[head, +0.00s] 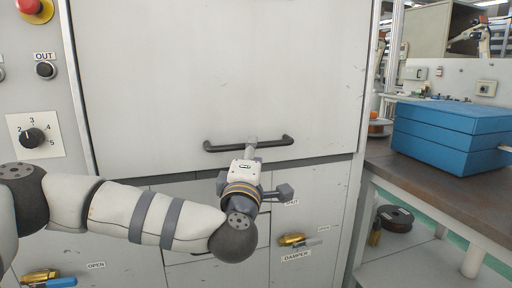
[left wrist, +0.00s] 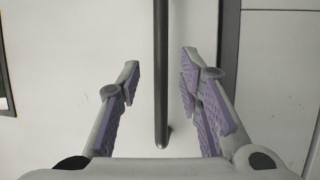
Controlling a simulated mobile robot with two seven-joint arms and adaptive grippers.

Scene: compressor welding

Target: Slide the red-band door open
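A large pale door panel (head: 215,70) fills the middle of the head view. No red band shows on the part in view. A dark bar handle (head: 220,148) runs across its lower part. My left gripper (head: 251,145) reaches up to the middle of this handle. In the left wrist view the handle (left wrist: 160,70) runs upright between the two spread fingers of my left gripper (left wrist: 160,85), with a gap on each side. The fingers are open and not touching it. How deep the bar sits between them is hard to tell. My right gripper is out of view.
Left of the door are a dial (head: 34,138), an "OUT" button (head: 46,70) and a red button (head: 29,6). Lower panels carry brass valves (head: 292,240). At right, a workbench (head: 435,185) holds a blue box (head: 450,140), with a dark spool (head: 395,218) below.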

